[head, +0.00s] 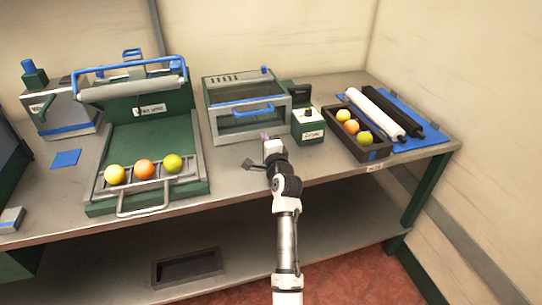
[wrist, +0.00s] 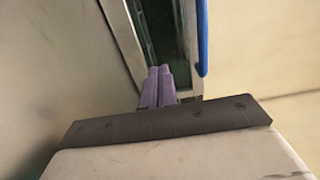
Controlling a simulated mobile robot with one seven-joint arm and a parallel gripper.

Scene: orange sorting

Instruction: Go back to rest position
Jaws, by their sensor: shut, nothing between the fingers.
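My gripper (head: 265,137) is at the end of my white and grey arm, above the bench and in front of the grey and green oven-like box (head: 222,135). In the wrist view its purple fingers (wrist: 157,86) are together with nothing between them. The box's front opening (wrist: 158,38) and blue handle (wrist: 202,40) show beyond the fingers. I cannot tell whether the fingertips touch the box.
A green press (head: 150,112) at left holds a yellow, an orange and a green fruit on its front rack. A dark crate (head: 372,155) at right holds several fruits beside rollers on a blue mat (head: 432,136). A small green box (head: 308,135) stands close right of my gripper.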

